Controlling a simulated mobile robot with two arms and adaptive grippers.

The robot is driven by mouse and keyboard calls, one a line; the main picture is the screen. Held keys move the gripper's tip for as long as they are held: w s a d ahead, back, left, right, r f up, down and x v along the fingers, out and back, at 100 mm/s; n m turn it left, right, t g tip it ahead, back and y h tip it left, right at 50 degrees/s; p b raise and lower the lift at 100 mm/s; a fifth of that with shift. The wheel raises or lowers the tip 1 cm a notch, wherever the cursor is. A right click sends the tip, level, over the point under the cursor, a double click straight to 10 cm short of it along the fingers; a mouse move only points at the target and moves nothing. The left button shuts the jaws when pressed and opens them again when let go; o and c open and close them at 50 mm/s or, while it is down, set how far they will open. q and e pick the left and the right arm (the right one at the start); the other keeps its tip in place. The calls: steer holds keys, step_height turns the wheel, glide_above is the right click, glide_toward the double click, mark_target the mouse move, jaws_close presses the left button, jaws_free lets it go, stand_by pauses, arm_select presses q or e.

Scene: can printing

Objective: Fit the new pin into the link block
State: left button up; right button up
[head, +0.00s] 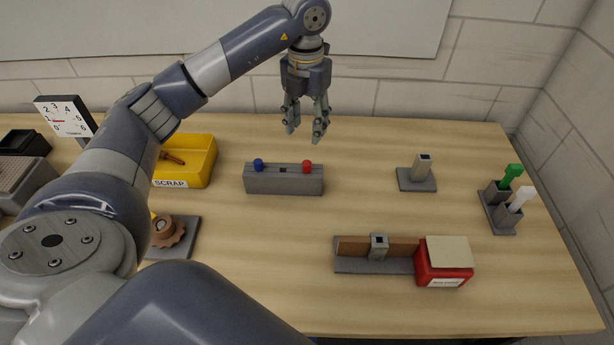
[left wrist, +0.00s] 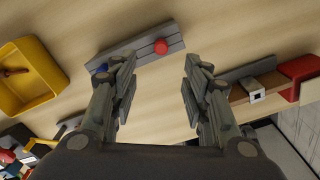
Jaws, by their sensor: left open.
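A long grey block (head: 283,184) lies at the middle of the table, with a blue knob (head: 258,164) near its left end, a red knob (head: 306,166) near its right end and a dark mark between them. I cannot tell for sure which thing is the link block or the new pin. My left gripper (head: 305,130) is open and empty, above and behind the grey block. In the left wrist view the grey block (left wrist: 132,50) shows beyond the open fingers, its red knob (left wrist: 161,46) clear and its blue knob partly hidden. My right gripper is out of view.
A yellow scrap bin (head: 205,160) holds a brownish piece. A grey post on a base (head: 418,185), a rail with a red box (head: 440,275), and holders with green (head: 510,173) and white (head: 522,197) handles stand right. A gear (head: 167,232) lies left. Back middle is clear.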

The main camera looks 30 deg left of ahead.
arm_select(q)
steer(key=f, duration=0.1)
steer(key=p, duration=0.1)
glide_above(307, 162)
step_height(307, 162, down, 5)
steer(key=shift+a+f, duration=0.1)
steer(key=shift+f, duration=0.05)
steer(key=shift+f+p, duration=0.5)
steer(key=shift+f, duration=0.05)
step_height(307, 162, down, 4)
steer(key=shift+r+p, duration=0.25)
steer(key=shift+p, duration=0.65)
steer(key=shift+f, duration=0.5)
jaws_close()
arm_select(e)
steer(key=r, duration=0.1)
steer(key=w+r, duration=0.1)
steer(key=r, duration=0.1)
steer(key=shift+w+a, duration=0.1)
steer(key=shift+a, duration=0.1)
